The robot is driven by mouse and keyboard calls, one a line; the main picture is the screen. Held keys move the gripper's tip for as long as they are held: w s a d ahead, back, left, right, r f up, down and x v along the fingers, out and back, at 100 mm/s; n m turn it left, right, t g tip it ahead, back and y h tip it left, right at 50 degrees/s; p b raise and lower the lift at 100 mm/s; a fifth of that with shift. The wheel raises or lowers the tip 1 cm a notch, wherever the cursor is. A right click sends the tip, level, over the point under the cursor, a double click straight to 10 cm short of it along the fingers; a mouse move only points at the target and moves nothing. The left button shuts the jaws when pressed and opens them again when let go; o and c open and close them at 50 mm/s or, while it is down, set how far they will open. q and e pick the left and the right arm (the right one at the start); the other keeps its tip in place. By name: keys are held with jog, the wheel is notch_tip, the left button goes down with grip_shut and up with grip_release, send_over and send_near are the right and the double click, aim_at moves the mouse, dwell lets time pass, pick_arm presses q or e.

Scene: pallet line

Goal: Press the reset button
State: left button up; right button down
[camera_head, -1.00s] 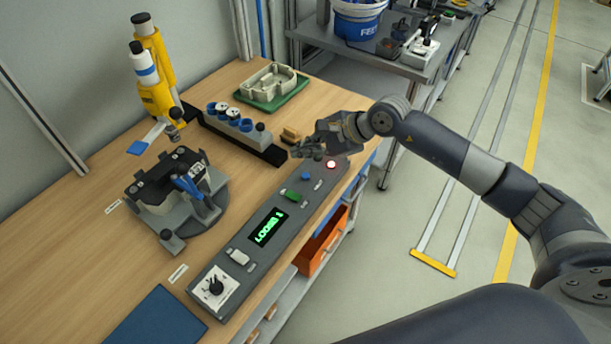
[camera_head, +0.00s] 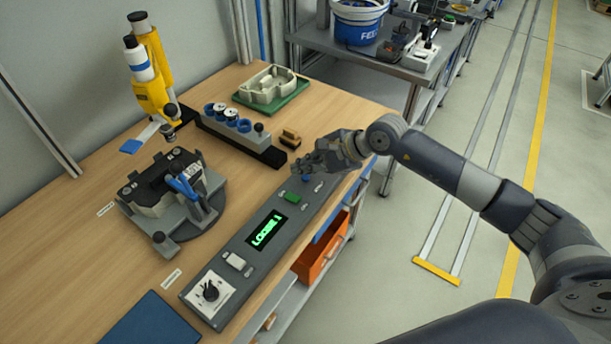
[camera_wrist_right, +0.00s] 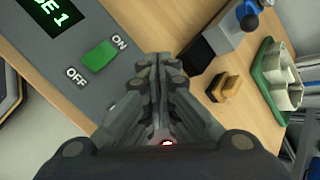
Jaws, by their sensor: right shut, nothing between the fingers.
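The grey control panel (camera_head: 232,290) lies along the table's front edge. On it are a green ON/OFF switch (camera_head: 292,197), which also shows in the wrist view (camera_wrist_right: 100,55), and a blue button (camera_head: 306,178), mostly hidden under my right gripper. I cannot read which button is labelled reset. My right gripper (camera_head: 297,170) is shut and empty, its fingertips low over the panel by the blue button; I cannot tell if they touch it. My left gripper is not in view.
The panel has a green-lit display (camera_head: 267,230) and a rotary knob (camera_head: 210,290). A fixture (camera_head: 172,190) is at left.

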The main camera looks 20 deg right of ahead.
aim_at(305, 179)
jog(key=shift+f, duration=0.1)
dwell(0.8)
jog(key=shift+f+b, duration=0.35)
jog(key=shift+b, duration=0.3)
jog(key=shift+f+b, duration=0.5)
jog(key=shift+b, duration=0.1)
dwell(0.4)
dwell(0.4)
jog(key=shift+r+p, duration=0.3)
jog(key=shift+r, duration=0.6)
jog(key=shift+r, duration=0.1)
jog(key=shift+r+p, duration=1.15)
jog(key=shift+r, duration=1.3)
